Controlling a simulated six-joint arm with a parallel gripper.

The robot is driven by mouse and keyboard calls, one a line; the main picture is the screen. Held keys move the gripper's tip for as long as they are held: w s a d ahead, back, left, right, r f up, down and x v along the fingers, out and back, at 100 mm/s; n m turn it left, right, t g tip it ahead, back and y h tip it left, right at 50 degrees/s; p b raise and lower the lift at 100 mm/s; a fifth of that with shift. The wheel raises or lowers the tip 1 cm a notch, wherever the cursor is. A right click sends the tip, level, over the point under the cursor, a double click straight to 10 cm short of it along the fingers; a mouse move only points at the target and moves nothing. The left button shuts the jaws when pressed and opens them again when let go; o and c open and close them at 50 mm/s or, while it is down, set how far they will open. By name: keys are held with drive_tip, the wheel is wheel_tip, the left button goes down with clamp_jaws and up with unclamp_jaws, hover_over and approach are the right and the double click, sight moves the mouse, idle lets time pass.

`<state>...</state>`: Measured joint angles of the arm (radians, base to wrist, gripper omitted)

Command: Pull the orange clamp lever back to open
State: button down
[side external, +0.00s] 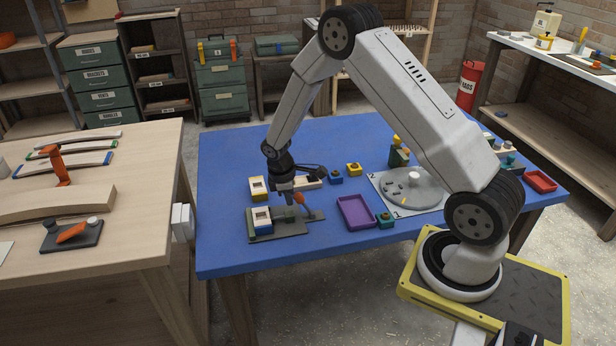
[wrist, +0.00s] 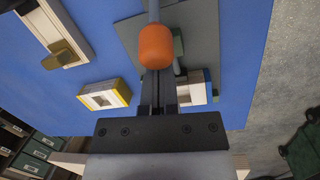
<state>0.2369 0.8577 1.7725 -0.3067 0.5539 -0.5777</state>
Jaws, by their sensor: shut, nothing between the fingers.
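The clamp lever's orange knob (side external: 299,197) stands beside my fingertips, above the grey fixture plate (side external: 297,230). In the wrist view the orange knob (wrist: 156,46) lies just past the fingertips, with its grey rod running to the top edge. My gripper (side external: 290,203) points down and is shut, with nothing between its fingers; it also shows in the wrist view (wrist: 158,80). I cannot tell whether the fingers touch the knob. A white and blue block (side external: 262,218) sits at the left end of the plate; it is partly hidden by the fingers in the wrist view (wrist: 193,88).
A yellow and white block (side external: 258,188) stands behind the plate. A purple tray (side external: 357,212) lies to the right, with a teal block (side external: 385,221) beside it. A grey turntable (side external: 412,189) is farther right. The blue table's front left is clear.

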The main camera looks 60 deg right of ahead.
sight(306, 206)
drive_tip(key=shift+s+d+r+t+y, duration=0.4)
drive_tip(key=shift+s+d+t+y, duration=0.1)
drive_tip(key=shift+t, duration=0.1)
idle(0.8)
drive_tip(key=shift+s+d+r+t+y, duration=0.25)
drive_tip(key=shift+t+y, duration=0.15)
drive_tip(key=shift+s+d+r+t+y, duration=0.2)
drive_tip(key=shift+s+d+t+y, duration=0.3)
drive_tip(key=shift+t+y, duration=0.1)
drive_tip(key=shift+s+d+r+t+y, duration=0.2)
drive_tip(key=shift+s+d+t+y, duration=0.3)
drive_tip(key=shift+y, duration=0.1)
drive_tip(key=shift+s+d+f, duration=0.15)
drive_tip(key=shift+s+d, duration=0.65)
drive_tip(key=shift+s, duration=0.05)
drive_tip(key=shift+s+d+f, duration=0.1)
drive_tip(key=shift+s+d, duration=0.7)
